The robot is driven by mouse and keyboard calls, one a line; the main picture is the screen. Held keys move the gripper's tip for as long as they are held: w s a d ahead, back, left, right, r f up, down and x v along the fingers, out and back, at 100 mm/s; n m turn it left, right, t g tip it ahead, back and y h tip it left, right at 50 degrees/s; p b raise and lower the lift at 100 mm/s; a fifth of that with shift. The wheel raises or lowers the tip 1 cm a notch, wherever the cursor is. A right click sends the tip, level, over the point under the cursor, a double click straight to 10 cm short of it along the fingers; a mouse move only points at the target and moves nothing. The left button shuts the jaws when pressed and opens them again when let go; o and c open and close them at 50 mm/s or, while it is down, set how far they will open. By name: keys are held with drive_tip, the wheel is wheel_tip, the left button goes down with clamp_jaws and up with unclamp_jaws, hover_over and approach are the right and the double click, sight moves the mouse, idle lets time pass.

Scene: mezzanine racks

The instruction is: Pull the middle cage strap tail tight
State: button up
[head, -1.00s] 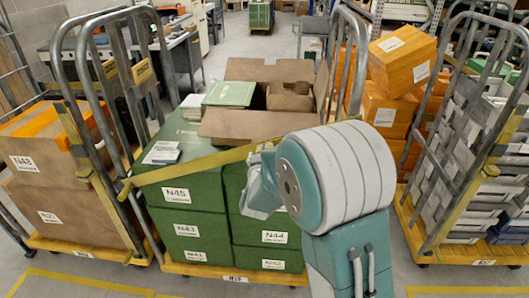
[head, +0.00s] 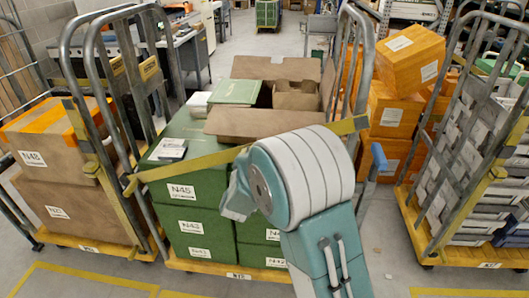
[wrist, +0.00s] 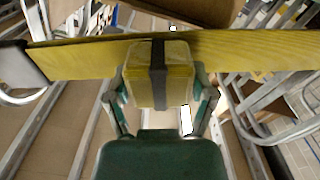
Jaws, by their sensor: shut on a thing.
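The middle cage (head: 365,50) has a yellow strap (head: 185,168) running across its front, from the left post up to the right post. In the wrist view, my gripper (wrist: 160,95) is shut on the strap tail (wrist: 145,90), a yellow block-like end with a dark band, with one finger at each side. The long yellow strap (wrist: 250,52) passes directly behind the tail, looking flat and straight. I cannot tell how tight it is.
The middle cage holds green boxes (head: 200,222) and an open brown carton (head: 255,125). A cage with brown boxes (head: 60,205) stands at left, and one with grey stacks (head: 480,165) at right. Orange boxes (head: 410,60) stand behind. A small blue part (head: 379,158) shows right of my arm.

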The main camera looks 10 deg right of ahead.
drive_tip(key=shift+w+a+f, duration=0.1)
drive_tip(key=shift+w+a, duration=0.05)
drive_tip(key=shift+a, duration=0.3)
drive_tip(key=o, duration=1.2)
drive_tip(key=shift+o, duration=0.3)
drive_tip(key=shift+w+a+f, duration=0.1)
drive_tip(key=shift+a, duration=0.1)
drive_tip(key=shift+s, duration=0.2)
drive_tip(key=v, duration=1.1)
drive_tip(key=shift+s, duration=0.3)
